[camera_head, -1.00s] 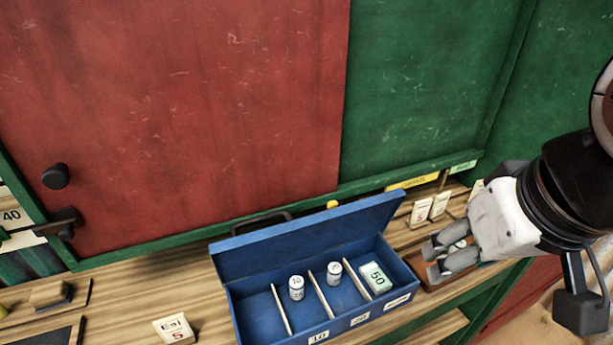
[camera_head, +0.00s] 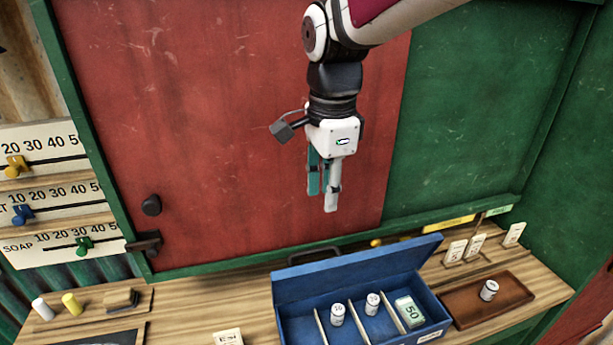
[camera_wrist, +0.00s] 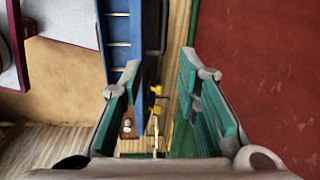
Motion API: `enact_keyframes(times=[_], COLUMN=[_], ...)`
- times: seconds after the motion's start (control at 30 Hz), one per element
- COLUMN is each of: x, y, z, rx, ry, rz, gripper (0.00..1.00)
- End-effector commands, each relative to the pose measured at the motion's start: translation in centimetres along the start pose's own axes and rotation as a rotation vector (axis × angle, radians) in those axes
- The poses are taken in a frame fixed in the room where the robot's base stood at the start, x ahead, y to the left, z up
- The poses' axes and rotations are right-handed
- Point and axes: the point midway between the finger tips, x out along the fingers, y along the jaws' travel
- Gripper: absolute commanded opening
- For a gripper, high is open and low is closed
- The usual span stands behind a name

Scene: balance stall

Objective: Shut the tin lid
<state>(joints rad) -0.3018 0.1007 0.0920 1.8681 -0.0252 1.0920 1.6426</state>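The blue tin (camera_head: 283,318) stands open on the wooden counter, its lid (camera_head: 350,268) raised along the back edge. Inside, dividers separate a white labelled roll (camera_head: 337,315), another white roll (camera_head: 373,303) and a green bundle marked 50 (camera_head: 409,311). My gripper (camera_head: 322,198) hangs fingers down in front of the red panel, above and apart from the lid. In the wrist view my gripper (camera_wrist: 160,72) is open, with nothing held between its teal-padded fingers. The tin (camera_wrist: 119,32) shows there beyond the left finger.
A brown tray (camera_head: 465,312) with a white roll (camera_head: 489,290) lies right of the tin. Small cards (camera_head: 455,251) stand behind it. A dark handle (camera_head: 313,253) is behind the lid. A card (camera_head: 228,337) and a block (camera_head: 121,299) lie to the left.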

Motion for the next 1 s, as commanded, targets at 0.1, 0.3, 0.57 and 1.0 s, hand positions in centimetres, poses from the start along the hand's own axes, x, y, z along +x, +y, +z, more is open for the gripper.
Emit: enact_keyframes(times=[0.1,0.3,0.57,1.0], x=[0.3,2.0,6.9,13.5], y=[-0.6,-0.7,-0.5,-0.5], z=[0.8,0.9,0.9,0.9], rx=[0.054,0.068,0.067,0.065], ry=[-0.003,-0.003,-0.003,-0.003], rz=[0.015,0.019,0.022,0.018], gripper=[0.3,0.3,0.3,0.3])
